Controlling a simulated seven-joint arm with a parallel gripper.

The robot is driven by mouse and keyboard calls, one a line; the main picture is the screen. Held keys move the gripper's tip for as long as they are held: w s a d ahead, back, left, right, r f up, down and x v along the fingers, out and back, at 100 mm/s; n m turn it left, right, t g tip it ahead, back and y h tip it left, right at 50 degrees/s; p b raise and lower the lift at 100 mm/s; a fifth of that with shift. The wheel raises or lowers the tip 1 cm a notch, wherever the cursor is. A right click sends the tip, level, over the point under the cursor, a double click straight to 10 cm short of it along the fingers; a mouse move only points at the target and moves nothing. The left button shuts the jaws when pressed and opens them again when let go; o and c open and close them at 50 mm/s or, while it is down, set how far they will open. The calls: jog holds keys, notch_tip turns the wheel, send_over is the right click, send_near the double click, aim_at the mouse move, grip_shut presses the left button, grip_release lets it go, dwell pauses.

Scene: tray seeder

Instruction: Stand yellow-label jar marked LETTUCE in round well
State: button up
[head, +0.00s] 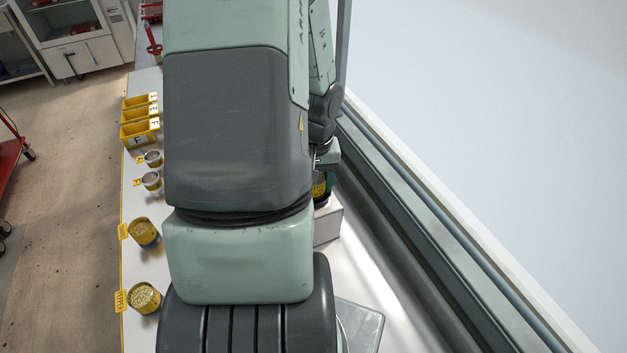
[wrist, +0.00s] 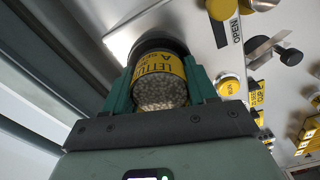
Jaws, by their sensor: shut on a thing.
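The jar with the yellow label marked LETTUCE (wrist: 160,66) is held between the two teal fingers of my gripper (wrist: 158,88) in the wrist view. Pale seeds show through its near end. A dark round part (wrist: 155,40) lies at the jar's far end; I cannot tell whether it is the jar's lid or the rim of the well. In the head view the jar (head: 320,188) shows partly below my gripper (head: 327,157), just by a pale box (head: 329,224). My arm hides most of that area, and I cannot make out the round well for certain.
In the head view, yellow bins (head: 140,120) and several tagged cups (head: 145,232) line the bench's left edge. A window ledge (head: 400,190) runs along the right.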

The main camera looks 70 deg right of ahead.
jog(key=shift+w+d+f, duration=0.1)
jog(key=shift+w+f, duration=0.1)
jog(key=shift+f, duration=0.4)
jog(key=o, duration=1.2)
jog(key=shift+o, duration=0.5)
notch_tip(320, 180, up, 12)
jog(key=shift+s, duration=0.25)
